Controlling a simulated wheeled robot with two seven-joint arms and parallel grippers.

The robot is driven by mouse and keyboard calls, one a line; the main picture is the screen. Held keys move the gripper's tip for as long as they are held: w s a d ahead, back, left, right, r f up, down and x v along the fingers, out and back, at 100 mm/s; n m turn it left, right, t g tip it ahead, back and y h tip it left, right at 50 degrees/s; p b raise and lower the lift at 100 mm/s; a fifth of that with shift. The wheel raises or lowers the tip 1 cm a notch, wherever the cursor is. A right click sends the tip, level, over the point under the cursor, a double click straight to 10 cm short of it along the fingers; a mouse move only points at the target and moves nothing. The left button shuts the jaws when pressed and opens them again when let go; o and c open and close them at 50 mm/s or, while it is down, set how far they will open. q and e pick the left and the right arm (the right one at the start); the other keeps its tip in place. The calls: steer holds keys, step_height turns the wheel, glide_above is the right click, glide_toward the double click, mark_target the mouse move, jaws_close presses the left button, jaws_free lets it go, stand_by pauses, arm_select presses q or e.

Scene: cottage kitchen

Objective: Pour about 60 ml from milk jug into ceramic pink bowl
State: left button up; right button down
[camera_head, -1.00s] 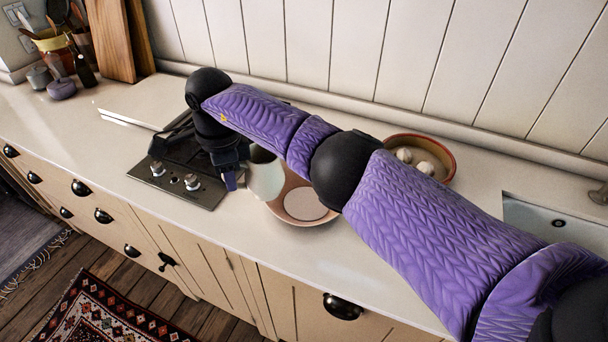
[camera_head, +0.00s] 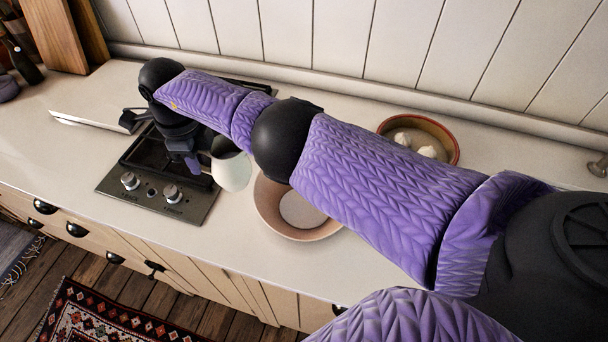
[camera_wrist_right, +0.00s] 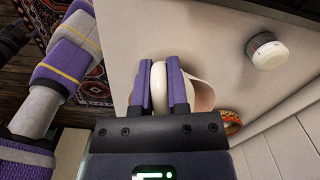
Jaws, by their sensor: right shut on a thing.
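The milk jug (camera_head: 232,172) is cream white and looks close to upright, its opening facing up. My right gripper (camera_head: 197,166) is shut on it from the left; in the right wrist view the purple fingers (camera_wrist_right: 160,88) clamp a pale part of the jug (camera_wrist_right: 159,78). The ceramic pink bowl (camera_head: 268,208) stands on the counter just right of the jug, partly hidden by my right arm. A pale round patch, apparently milk, lies in its bottom. The bowl's rim shows behind the fingers in the wrist view (camera_wrist_right: 203,96). No stream of milk is visible.
A gas hob (camera_head: 155,195) with knobs lies left of the jug. A red-rimmed bowl (camera_head: 455,150) with pale round items stands at the back, behind my arm. The counter (camera_head: 235,245) in front of the pink bowl is clear. Wooden boards (camera_head: 60,35) lean at far left.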

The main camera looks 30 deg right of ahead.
mark_target(218, 146)
steer(key=shift+s+d+r+t+y+p, duration=0.4)
steer(key=shift+r+y+p, duration=0.25)
steer(key=shift+p, duration=2)
steer(key=shift+s+d+r+t+y+p, duration=0.35)
steer(key=shift+d+r+y+p, duration=0.3)
steer(key=shift+p, duration=2.3)
steer(key=y+p, duration=0.1)
steer(key=s+d+r+t+p, duration=0.1)
steer(key=p, duration=0.1)
steer(key=shift+d+r+y, duration=0.2)
steer(key=shift+d+y, duration=0.05)
steer(key=shift+y, duration=0.15)
steer(key=shift+s+d+f+t+y, duration=0.15)
steer(key=shift+s+d+t+y, duration=0.05)
steer(key=shift+t+y, duration=0.15)
steer(key=shift+s+d+f+t+y, duration=0.1)
steer(key=shift+s+d+t+y, duration=0.3)
steer(key=shift+d+y, duration=0.2)
steer(key=shift+d+r+p, duration=0.1)
steer(key=shift+r+p, duration=0.25)
steer(key=shift+s+d+r+t+y+b, duration=0.15)
steer(key=shift+d+r+t+y+b, duration=0.15)
steer(key=shift+y, duration=0.3)
steer(key=shift+s+d+r+t+y+b, duration=0.15)
steer(key=shift+t+y+b, duration=0.2)
steer(key=shift+y, duration=0.2)
